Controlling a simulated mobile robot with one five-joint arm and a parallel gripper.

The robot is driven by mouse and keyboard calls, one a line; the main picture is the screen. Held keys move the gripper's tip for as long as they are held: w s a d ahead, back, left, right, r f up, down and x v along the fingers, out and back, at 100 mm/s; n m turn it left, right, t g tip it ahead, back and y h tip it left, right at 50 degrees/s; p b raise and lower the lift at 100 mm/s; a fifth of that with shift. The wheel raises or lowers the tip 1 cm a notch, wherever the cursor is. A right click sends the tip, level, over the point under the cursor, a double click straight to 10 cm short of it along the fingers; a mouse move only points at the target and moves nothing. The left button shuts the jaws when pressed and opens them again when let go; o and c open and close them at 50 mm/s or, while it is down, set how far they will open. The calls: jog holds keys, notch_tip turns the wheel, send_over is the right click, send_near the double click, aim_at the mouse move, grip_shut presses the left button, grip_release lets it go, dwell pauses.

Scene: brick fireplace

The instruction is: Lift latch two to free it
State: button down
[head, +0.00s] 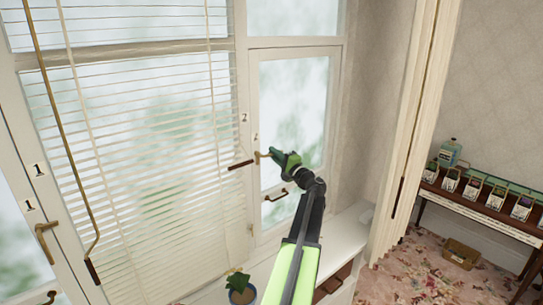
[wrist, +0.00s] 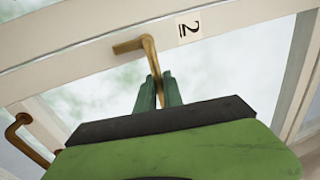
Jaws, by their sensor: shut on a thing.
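Latch two (head: 261,155) is a brass lever on the white frame of the right-hand window. In the wrist view the latch (wrist: 151,56) is an L-shaped brass handle beside a label marked 2 (wrist: 188,27). My gripper (head: 273,153) reaches it from the right in the head view. In the wrist view the green fingers of my gripper (wrist: 158,92) are closed around the lever's free end, whose tip is partly hidden between them. The lever's other end meets the frame. The window appears closed in the head view.
A dark handle (head: 276,196) sits below on the same window. A dark-ended rod (head: 240,164) lies left of the latch, near the blinds (head: 140,150). Latch one (head: 46,230) is at far left. A potted plant (head: 240,288) stands below. A table with small boxes (head: 490,205) stands right.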

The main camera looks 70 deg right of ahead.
jog(key=c, duration=1.5)
grip_release()
jog(key=shift+s+d, duration=0.1)
jog(key=shift+d, duration=0.05)
jog(key=b+v, duration=0.3)
jog(key=v, duration=1.4)
jog(key=shift+a, duration=0.25)
